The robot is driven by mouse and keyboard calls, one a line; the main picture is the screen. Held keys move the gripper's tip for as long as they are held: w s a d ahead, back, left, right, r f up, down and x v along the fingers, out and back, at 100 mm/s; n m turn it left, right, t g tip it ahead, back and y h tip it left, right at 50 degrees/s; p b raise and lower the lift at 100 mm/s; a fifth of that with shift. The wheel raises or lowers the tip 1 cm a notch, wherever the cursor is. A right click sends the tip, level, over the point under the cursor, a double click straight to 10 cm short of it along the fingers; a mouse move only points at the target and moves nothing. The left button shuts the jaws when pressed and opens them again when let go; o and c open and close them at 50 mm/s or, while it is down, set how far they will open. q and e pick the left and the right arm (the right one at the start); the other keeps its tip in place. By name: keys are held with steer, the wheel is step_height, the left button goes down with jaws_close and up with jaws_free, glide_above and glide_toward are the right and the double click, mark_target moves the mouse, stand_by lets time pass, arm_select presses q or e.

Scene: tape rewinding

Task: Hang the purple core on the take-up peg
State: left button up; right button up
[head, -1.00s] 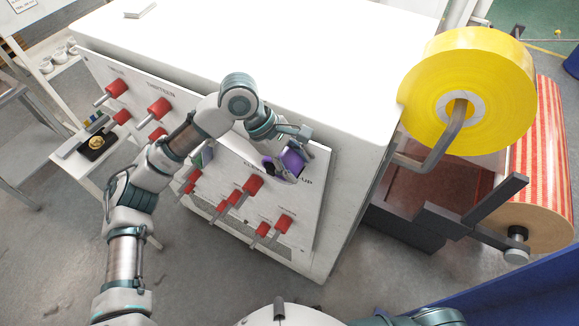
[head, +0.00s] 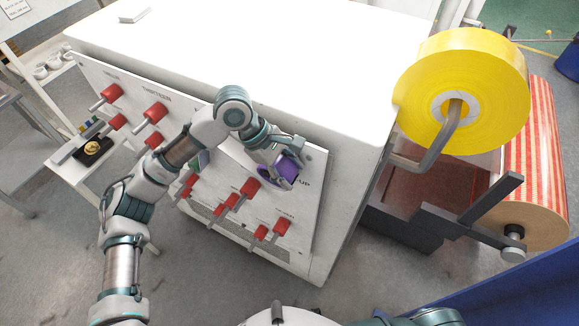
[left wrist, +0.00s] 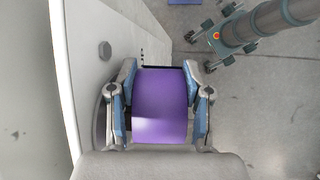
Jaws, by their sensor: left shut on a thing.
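The purple core (head: 285,168) is in the jaws of my left gripper (head: 286,160), in front of the right part of the white panel, beside lettering ending in "UP". In the left wrist view the core (left wrist: 160,108) fills the space between the two blue-grey fingers of the gripper (left wrist: 160,85), which are shut on its sides. The take-up peg cannot be made out; the gripper and core cover that part of the panel. I cannot tell whether the core touches a peg. My right gripper is not in view.
Several red-ended pegs, one a red peg (head: 283,227), stick out from the panel (head: 312,205) below and left. A yellow tape roll (head: 490,75) hangs at the right, above a red-striped roll (head: 540,150). A round grey knob (left wrist: 104,50) is on the panel.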

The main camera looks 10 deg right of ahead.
arm_select(q)
steer(key=o, duration=1.4)
steer(key=shift+a, duration=0.15)
steer(key=shift+s+a, duration=0.1)
steer(key=shift+a, duration=0.2)
steer(key=v, duration=1.1)
steer(key=shift+r, duration=0.1)
steer(key=shift+a+r, duration=0.3)
steer(key=shift+a, duration=0.1)
steer(key=shift+d, duration=0.25)
steer(key=shift+a, duration=0.1)
